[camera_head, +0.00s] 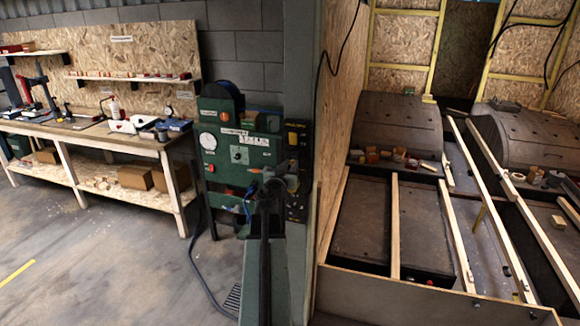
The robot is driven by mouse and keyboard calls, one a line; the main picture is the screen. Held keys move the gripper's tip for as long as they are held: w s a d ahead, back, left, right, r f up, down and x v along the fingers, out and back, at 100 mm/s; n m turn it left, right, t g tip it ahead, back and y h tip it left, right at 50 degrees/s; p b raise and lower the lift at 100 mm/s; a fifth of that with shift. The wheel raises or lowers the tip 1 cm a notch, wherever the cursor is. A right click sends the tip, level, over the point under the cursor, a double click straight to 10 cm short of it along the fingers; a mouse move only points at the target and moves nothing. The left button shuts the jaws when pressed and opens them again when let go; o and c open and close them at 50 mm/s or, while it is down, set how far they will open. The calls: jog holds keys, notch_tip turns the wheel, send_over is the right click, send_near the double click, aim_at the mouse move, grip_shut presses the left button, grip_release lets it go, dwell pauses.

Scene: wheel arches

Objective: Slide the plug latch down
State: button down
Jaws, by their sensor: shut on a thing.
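My gripper (284,176) is at the end of my dark arm, in front of the right edge of the green machine panel (238,150). It is shut on a small part at the dark narrow plate (298,205) beside the panel; this part appears to be the plug latch. The gripper covers most of it, so its exact position and the plug behind it cannot be made out. A yellow label or switch (293,138) sits on the dark plate above the gripper.
A grey post (318,60) stands just right of the gripper. A workbench (100,140) with tools stands at left. At right, a wooden-framed bay holds rounded wheel arches (400,122) and long battens (395,225). A dark hose (203,285) lies on open floor.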

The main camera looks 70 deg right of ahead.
notch_tip(320, 180, down, 2)
jog(key=shift+f+b, duration=0.25)
jog(key=shift+b, duration=0.7)
jog(key=c, duration=1.3)
grip_release()
jog(key=shift+a, duration=0.1)
